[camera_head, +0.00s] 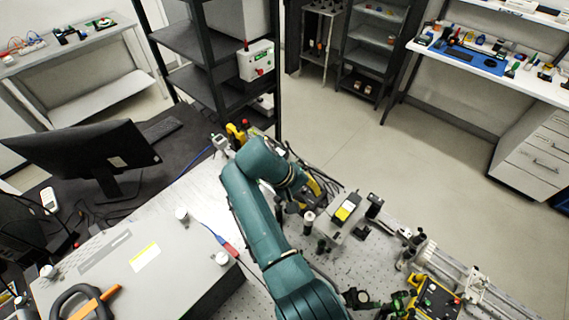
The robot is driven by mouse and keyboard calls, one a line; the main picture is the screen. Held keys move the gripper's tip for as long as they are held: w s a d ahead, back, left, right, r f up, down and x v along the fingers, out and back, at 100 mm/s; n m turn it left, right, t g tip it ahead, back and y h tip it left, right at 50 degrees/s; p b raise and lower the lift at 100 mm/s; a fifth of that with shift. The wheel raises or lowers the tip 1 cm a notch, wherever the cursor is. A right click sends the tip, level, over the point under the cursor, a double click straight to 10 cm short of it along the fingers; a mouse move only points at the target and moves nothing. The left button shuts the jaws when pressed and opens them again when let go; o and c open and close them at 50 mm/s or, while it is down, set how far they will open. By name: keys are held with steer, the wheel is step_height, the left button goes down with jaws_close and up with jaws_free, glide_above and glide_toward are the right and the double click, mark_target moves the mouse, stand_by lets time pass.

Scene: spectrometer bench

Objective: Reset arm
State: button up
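My teal arm (268,215) rises from the bottom of the picture and bends at an elbow near the middle. Its far end turns down to the right over the optical bench (345,262). My gripper is hidden or too small to make out among the dark parts at the arm's end, so I cannot tell whether it is open or shut. A grey box with a yellow and black device (347,207) on top stands just right of the arm's end.
A large grey instrument box (135,262) lies left of my arm. A monitor (90,160) stands on the dark desk at the left. Optics on a rail (455,272) and a yellow device (434,299) are at the lower right. A dark shelf rack (205,60) stands behind. The floor at the right is clear.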

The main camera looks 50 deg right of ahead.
steer(key=w+a+r+n+t+p, duration=0.3)
steer(key=w+a+r+t+p, duration=0.4)
steer(key=w+a, duration=0.4)
steer(key=w+a+r+t+p, duration=0.2)
steer(key=a+r+t, duration=0.1)
steer(key=a+r, duration=0.3)
steer(key=w+a+r+t+p, duration=0.1)
steer(key=w+a+r+t, duration=0.2)
steer(key=r, duration=0.6)
steer(key=s+a+r+t+y, duration=0.1)
steer(key=s+a+r+t, duration=0.2)
steer(key=r, duration=0.6)
steer(key=s+a+r+n+t+y, duration=0.1)
steer(key=s+a+r+t, duration=0.2)
steer(key=r, duration=0.7)
steer(key=s+a+r+t+y, duration=0.2)
steer(key=s+r+t, duration=0.4)
steer(key=r, duration=0.4)
steer(key=shift+a+r+t+p, duration=0.15)
steer(key=shift+a+t+p, duration=0.35)
steer(key=shift+t, duration=0.2)
